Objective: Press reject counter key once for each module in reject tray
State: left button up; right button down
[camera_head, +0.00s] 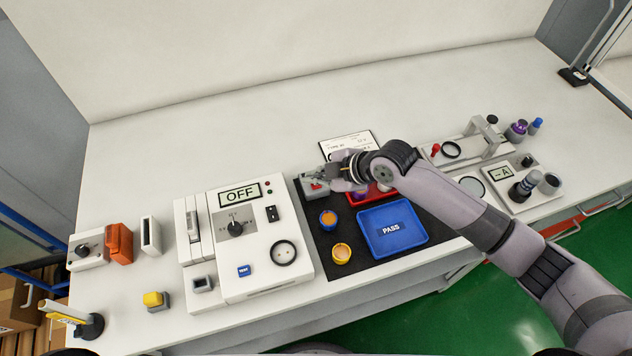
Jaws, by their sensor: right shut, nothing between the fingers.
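A small grey box with a red key (316,190), which looks like the reject counter, sits at the back left of the dark mat. My right gripper (308,176) is shut and empty, with its fingertips at or just above this box; I cannot tell whether they touch the key. The red tray (397,194) lies behind the blue tray and is largely hidden by my right gripper and forearm. At least one purplish item shows in it, but its contents cannot be counted. My left gripper is out of view.
A blue PASS tray (424,243) and two round modules, one blue and orange (328,219) and one yellow (342,254), are on the dark mat (377,268). A white tester reading OFF (255,253) stands to the left. A paper card (347,143) lies behind.

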aim_at(316, 186)
jog(key=shift+r+p, duration=2.15)
jog(key=shift+r, duration=0.45)
jog(key=shift+f, duration=0.1)
